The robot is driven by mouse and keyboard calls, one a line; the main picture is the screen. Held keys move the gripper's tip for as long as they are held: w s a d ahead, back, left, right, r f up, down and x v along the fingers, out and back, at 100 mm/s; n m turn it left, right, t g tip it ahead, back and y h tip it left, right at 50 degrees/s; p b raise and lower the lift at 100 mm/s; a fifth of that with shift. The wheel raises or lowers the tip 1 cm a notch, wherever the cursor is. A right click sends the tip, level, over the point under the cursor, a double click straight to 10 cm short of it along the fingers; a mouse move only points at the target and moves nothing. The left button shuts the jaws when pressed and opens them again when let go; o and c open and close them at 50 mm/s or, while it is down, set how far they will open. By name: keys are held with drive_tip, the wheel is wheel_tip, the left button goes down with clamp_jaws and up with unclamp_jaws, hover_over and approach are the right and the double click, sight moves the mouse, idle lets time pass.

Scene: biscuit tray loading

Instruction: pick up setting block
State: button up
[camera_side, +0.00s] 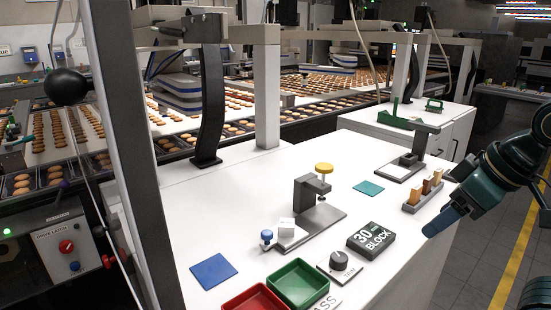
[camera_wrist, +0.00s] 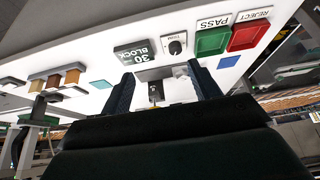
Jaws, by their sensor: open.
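The far finger is hidden in the side view.
A dial box (camera_side: 340,264), green tray (camera_side: 299,284) and red tray (camera_side: 254,300) lie left. A rack of wooden pieces (camera_side: 423,196) stands behind right.

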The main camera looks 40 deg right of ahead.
drive_tip(key=w+a+r+n+g+y, duration=0.15)
drive_tip(key=w+n, duration=0.35)
drive_tip(key=w, duration=1)
drive_tip(key=w+f+n+y, duration=0.1)
drive_tip(key=w+f+n, duration=0.3)
drive_tip(key=w, duration=0.9)
drive_tip(key=shift+d+g+y, duration=0.25)
drive_tip(key=shift+g+y, duration=0.1)
drive_tip(key=shift+g, duration=0.1)
drive_tip(key=shift+w+f, duration=0.1)
drive_tip(key=shift+f, duration=0.05)
hover_over(287, 222)
drive_tip(key=s+d, duration=0.2)
drive_tip(key=shift+w+a+f, duration=0.1)
drive_tip(key=shift+w+f, duration=0.05)
drive_tip(key=shift+f, duration=1.85)
drive_tip(key=shift+w+a+f, duration=0.1)
drive_tip(key=shift+f, duration=1.85)
drive_tip(key=shift+f, duration=0.1)
drive_tip(key=shift+x, duration=2.5)
drive_tip(key=shift+s, duration=0.2)
